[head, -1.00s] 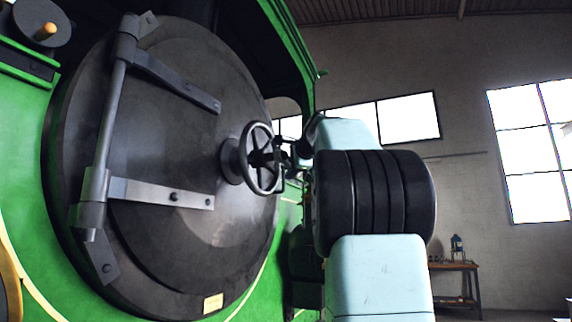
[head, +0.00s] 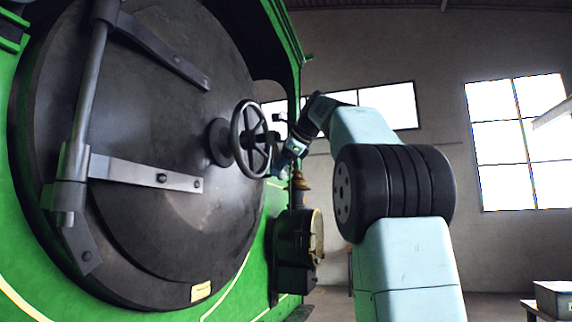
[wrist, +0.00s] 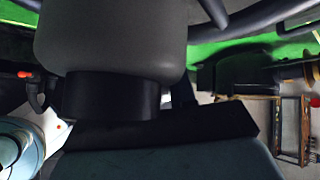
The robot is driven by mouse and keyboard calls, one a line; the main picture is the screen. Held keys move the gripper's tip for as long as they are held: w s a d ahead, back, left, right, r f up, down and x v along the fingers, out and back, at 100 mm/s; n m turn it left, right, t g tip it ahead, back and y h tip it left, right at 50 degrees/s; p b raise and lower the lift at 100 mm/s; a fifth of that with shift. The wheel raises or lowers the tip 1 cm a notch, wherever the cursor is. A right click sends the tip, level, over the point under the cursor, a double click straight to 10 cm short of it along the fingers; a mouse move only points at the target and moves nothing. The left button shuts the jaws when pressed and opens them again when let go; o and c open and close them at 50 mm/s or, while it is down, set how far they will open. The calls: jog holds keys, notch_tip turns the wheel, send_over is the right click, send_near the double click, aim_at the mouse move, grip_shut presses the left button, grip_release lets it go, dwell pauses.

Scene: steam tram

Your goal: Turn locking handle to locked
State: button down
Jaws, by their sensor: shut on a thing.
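The large dark round door (head: 200,235) fills the left of the head view. A grey spoked handwheel (head: 235,135) stands out from its middle. The locking handle (head: 268,138) seems to be the dark bar at the wheel's hub; its angle is hard to tell. My gripper (head: 281,143) is at the hub, just right of the wheel, shut on this handle, mostly hidden by my wrist. In the wrist view, a dark finger of my gripper (wrist: 170,138) lies below a large grey rounded part (wrist: 110,40) and a black cylinder, close up. A wheel rim curves across the top right.
A long hinge bar (head: 90,95) and flat straps (head: 145,173) cross the door at left. A black lamp-like box with brass trim (head: 297,250) stands below my wrist. A grey box (head: 553,298) sits at far right.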

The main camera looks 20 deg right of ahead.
jog(key=shift+s+a, duration=0.15)
dwell(0.4)
jog(key=c, duration=1)
grip_release()
jog(key=shift+s+r, duration=0.2)
jog(key=v, duration=1.3)
jog(key=shift+d+r, duration=0.2)
jog(key=shift+d, duration=0.15)
